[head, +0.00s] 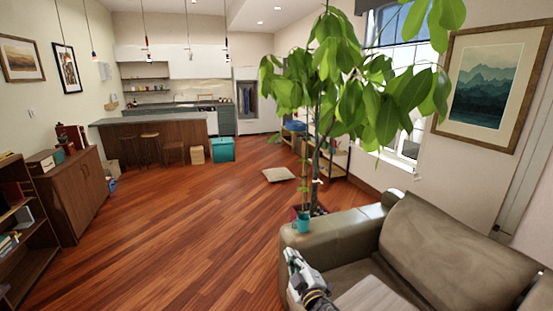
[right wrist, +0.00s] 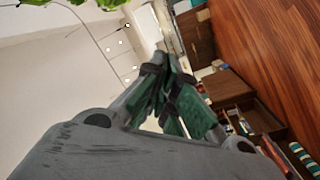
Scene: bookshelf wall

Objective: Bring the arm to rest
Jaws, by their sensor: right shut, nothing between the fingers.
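My right gripper (head: 292,256) shows at the lower middle of the head view, in front of the grey-brown sofa's (head: 335,238) left arm. In the right wrist view its fingers (right wrist: 172,92) are closed together, with nothing held between them. My left gripper is not in view.
A wooden cabinet (head: 75,195) and a bookshelf (head: 20,235) line the left wall. The wooden floor (head: 180,225) between is open.

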